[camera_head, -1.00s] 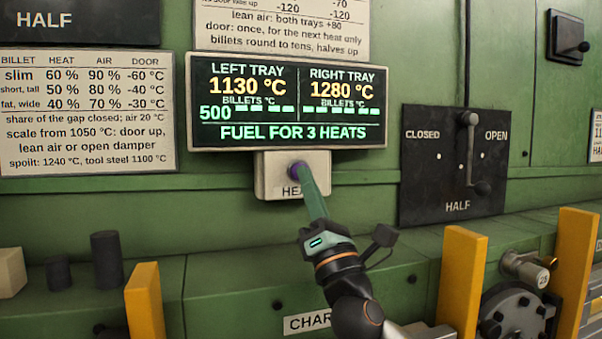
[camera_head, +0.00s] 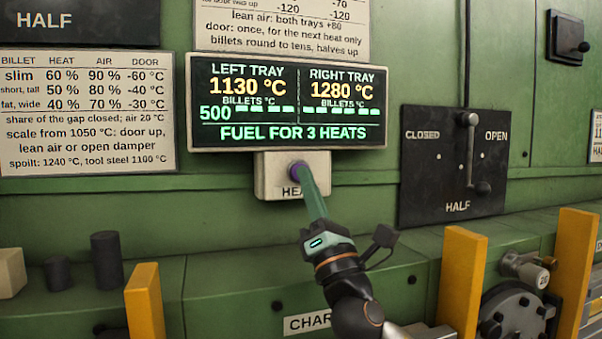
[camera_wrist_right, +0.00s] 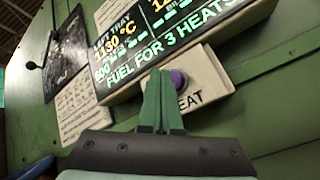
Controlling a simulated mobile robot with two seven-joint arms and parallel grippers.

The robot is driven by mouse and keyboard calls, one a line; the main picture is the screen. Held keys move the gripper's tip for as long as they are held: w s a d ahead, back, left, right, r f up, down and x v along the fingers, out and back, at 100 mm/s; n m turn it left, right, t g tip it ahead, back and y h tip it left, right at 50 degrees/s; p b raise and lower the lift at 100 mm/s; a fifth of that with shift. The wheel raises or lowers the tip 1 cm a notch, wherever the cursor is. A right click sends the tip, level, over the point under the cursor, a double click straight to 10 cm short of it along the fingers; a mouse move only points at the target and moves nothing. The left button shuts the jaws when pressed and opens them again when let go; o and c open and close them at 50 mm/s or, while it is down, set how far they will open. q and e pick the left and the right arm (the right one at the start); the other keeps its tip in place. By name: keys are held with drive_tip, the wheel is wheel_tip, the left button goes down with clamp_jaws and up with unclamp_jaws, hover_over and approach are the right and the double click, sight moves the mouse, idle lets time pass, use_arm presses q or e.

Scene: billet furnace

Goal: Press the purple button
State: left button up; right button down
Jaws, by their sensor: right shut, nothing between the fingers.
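The purple button (camera_head: 298,170) sits on a pale box marked HEAT (camera_head: 264,178) under the display. My right gripper (camera_head: 306,178) is shut and empty, its green fingers pointing up at the button and overlapping its lower right side in the head view. In the right wrist view the purple button (camera_wrist_right: 178,79) shows just right of the shut fingertips (camera_wrist_right: 158,75). Whether the tips touch the button, I cannot tell. My left gripper is not in view.
The display (camera_head: 288,103) reads left tray 1130 °C, right tray 1280 °C, fuel for 3 heats. A lever panel (camera_head: 425,190) is at right. Yellow posts (camera_head: 462,280) stand below. Dark cylinders (camera_head: 106,260) and a pale block (camera_head: 11,272) sit on the left ledge.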

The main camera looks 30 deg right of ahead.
drive_tip(key=shift+w, duration=0.15)
idle(0.7)
drive_tip(key=shift+w+d, duration=0.1)
drive_tip(key=shift+w, duration=0.15)
drive_tip(key=shift+w+d, duration=0.1)
drive_tip(key=shift+w, duration=0.3)
idle(0.6)
idle(0.3)
drive_tip(key=shift+s+a, duration=0.2)
drive_tip(key=shift+s, duration=0.6)
drive_tip(key=s, duration=0.2)
drive_tip(key=s+a+p, duration=0.1)
drive_tip(key=s, duration=0.2)
drive_tip(key=shift+a, duration=0.1)
drive_tip(key=shift+w, duration=0.1)
idle(0.8)
